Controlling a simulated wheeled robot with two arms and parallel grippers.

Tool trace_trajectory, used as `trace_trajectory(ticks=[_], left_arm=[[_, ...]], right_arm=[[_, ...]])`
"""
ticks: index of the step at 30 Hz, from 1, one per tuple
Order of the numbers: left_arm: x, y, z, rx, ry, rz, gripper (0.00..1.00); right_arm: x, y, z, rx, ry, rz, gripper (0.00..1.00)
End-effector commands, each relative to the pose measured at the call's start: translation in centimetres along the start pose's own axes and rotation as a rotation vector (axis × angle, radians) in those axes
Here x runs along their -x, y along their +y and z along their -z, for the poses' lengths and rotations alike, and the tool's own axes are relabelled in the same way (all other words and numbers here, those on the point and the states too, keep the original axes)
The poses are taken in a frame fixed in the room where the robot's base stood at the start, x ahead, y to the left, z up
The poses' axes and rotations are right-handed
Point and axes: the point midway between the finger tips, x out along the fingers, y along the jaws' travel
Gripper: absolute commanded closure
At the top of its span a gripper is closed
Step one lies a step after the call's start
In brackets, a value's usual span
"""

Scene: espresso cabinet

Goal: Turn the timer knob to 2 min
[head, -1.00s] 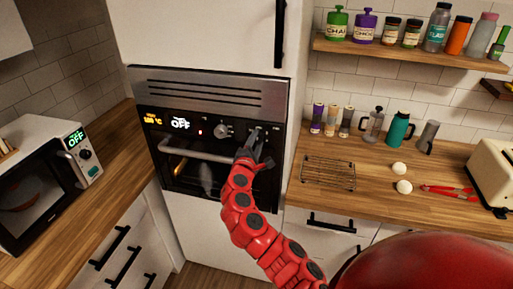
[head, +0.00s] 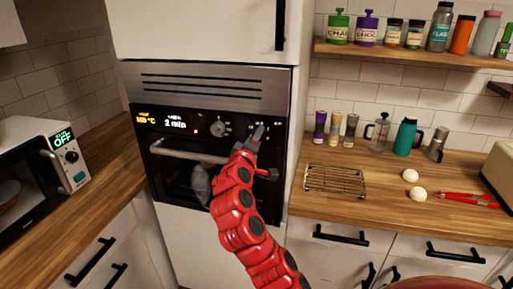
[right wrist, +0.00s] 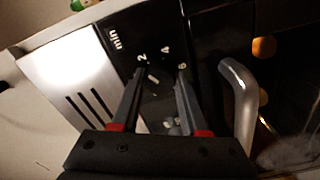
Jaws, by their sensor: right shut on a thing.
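The built-in oven has a black control panel (head: 185,123). Its timer display (head: 176,124) reads "2 min". The timer knob sits at the right of the panel, mostly hidden by my right gripper (head: 257,135) in the head view. In the right wrist view my right gripper (right wrist: 162,72) is shut on the dark timer knob (right wrist: 153,79), with a finger on each side. The dial marks 2, 4 and 6 and the word "min" show around it. My left gripper is not in view.
Another knob (head: 218,128) is left of my gripper. The oven door handle (head: 187,152) runs below the panel. A microwave (head: 45,160) stands on the left counter. A wire rack (head: 335,181), eggs and red tongs (head: 466,198) lie on the right counter.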

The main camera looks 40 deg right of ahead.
Motion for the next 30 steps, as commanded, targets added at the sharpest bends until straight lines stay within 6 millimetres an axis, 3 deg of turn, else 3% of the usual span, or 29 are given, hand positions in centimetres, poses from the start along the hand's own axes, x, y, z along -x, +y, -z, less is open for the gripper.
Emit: trace_trajectory(ticks=[6, 20, 21, 25, 30], left_arm=[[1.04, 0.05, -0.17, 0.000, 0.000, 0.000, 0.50], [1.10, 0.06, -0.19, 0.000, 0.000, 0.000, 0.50], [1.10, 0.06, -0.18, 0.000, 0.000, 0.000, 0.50], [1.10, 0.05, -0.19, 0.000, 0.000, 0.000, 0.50], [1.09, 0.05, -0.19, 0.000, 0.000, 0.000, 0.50]], right_arm=[[-0.03, -0.29, -0.15, -0.048, -0.003, 0.003, 1.00], [-0.04, -0.23, -0.12, -0.058, -0.003, 0.004, 1.00], [-0.04, -0.22, -0.12, -0.058, -0.003, 0.004, 0.51], [-0.03, -0.17, -0.09, -0.058, -0.002, 0.003, 0.27], [-0.02, -0.11, -0.05, -0.058, -0.001, 0.002, 0.26]])
